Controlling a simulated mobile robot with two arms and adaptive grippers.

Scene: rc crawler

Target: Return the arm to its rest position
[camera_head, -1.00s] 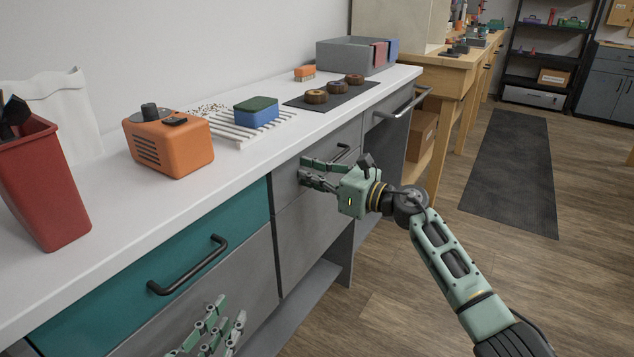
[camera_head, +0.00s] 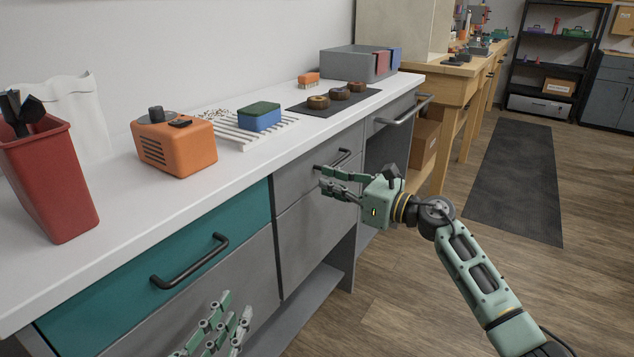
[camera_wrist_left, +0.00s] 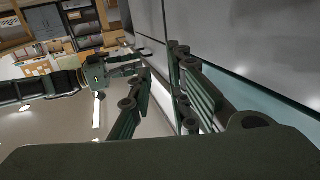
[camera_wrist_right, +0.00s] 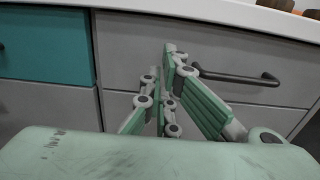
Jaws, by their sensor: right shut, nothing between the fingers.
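My right gripper (camera_head: 322,180) hangs in front of the upper grey drawer (camera_head: 290,185), just below and left of its dark bar handle (camera_head: 333,160). Its fingers are drawn together with nothing between them. In the right wrist view the gripper (camera_wrist_right: 163,65) stands before the grey drawer front, and the handle (camera_wrist_right: 235,77) is to its right, apart from the fingers. My left gripper (camera_head: 232,305) is low at the bottom edge, in front of the lower grey front. In the left wrist view its fingers (camera_wrist_left: 161,60) stand slightly apart and empty.
The teal drawer (camera_head: 160,265) and the grey drawers look closed. The white counter (camera_head: 220,185) carries a red bin (camera_head: 50,190), an orange radio (camera_head: 175,148), a rack with a blue and green block (camera_head: 259,117), and a grey box (camera_head: 350,62).

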